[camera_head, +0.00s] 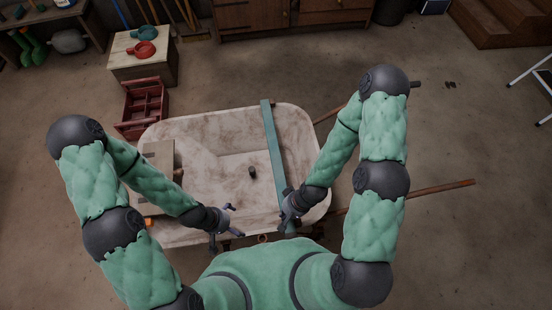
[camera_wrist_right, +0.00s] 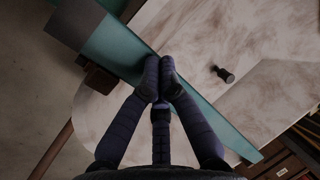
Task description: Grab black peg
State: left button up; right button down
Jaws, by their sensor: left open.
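The black peg (camera_head: 252,171) is a small dark cylinder on the floor of the pale, worn tray (camera_head: 215,125), right of its middle. It also shows in the right wrist view (camera_wrist_right: 222,74), apart from the fingers. My left gripper (camera_head: 229,221) is open and empty at the tray's near edge, below and left of the peg. My right gripper (camera_head: 288,204) is at the near part of a long teal beam (camera_head: 272,140), below and right of the peg. In the right wrist view, its fingers (camera_wrist_right: 160,75) lie close together over the beam; whether they grip it is unclear.
A tan box-like piece (camera_head: 160,160) sits at the tray's left side. Rusty bars (camera_head: 440,190) stick out to the right. A red crate (camera_head: 144,104) and a wooden box (camera_head: 143,65) stand beyond the tray at left. The tray floor around the peg is clear.

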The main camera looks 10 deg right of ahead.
aim_at(251, 170)
jog(key=k, duration=0.1)
jog(key=k+u, duration=0.2)
jog(key=u, duration=0.2)
jog(key=k+j+u, duration=0.1)
jog(key=u, duration=0.35)
jog(key=l+u, duration=0.8)
jog(key=k+j, duration=0.05)
jog(key=j, duration=0.05)
